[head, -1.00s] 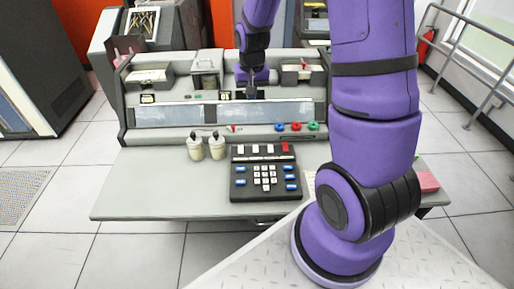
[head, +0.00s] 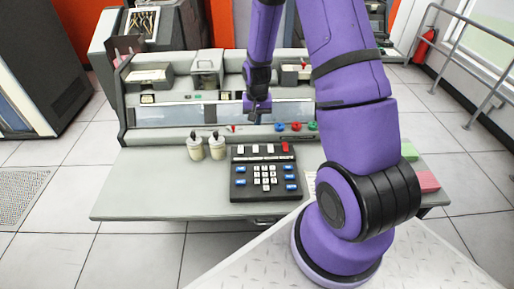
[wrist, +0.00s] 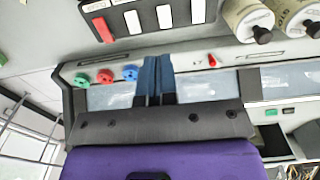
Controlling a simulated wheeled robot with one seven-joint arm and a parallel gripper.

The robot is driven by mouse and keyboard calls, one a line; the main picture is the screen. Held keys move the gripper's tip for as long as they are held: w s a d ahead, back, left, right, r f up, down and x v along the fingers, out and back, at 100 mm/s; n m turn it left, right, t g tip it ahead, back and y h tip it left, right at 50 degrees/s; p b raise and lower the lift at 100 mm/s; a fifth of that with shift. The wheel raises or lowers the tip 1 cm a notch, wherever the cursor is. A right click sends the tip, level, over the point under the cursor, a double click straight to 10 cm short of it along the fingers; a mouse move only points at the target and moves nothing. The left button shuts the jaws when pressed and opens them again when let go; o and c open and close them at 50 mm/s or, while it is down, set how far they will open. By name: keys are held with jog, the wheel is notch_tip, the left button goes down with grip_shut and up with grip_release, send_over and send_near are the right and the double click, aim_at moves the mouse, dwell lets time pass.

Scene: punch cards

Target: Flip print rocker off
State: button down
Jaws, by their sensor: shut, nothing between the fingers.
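The dark keypad unit (head: 266,186) lies on the desk with a row of rockers along its far edge. In the wrist view these are white rockers (wrist: 164,16) and one red rocker (wrist: 103,29); no label is readable, so I cannot tell which is the print rocker. My gripper (head: 253,118) is shut and empty, in front of the machine's window strip and beyond the rocker row. In the wrist view my gripper's dark blue fingers (wrist: 157,62) lie together, apart from the rockers. The tilt of each rocker is unclear.
Blue (head: 279,127), red (head: 296,126) and green (head: 313,125) knobs stand right of my gripper. A small red lever (head: 233,128) is at its left. The desk's left part (head: 140,190) is clear.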

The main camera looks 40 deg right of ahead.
aim_at(257, 152)
notch_tip(257, 152, down, 14)
dwell(0.8)
jog(key=shift+a, duration=0.1)
jog(key=shift+s+a+f+t+h, duration=0.1)
jog(key=shift+s+f+t+h, duration=0.3)
jog(key=shift+f+t, duration=0.15)
jog(key=shift+w+r, duration=0.1)
jog(key=shift+r, duration=0.15)
jog(key=shift+w+r, duration=0.1)
jog(key=shift+r, duration=0.5)
jog(key=shift+r, duration=0.15)
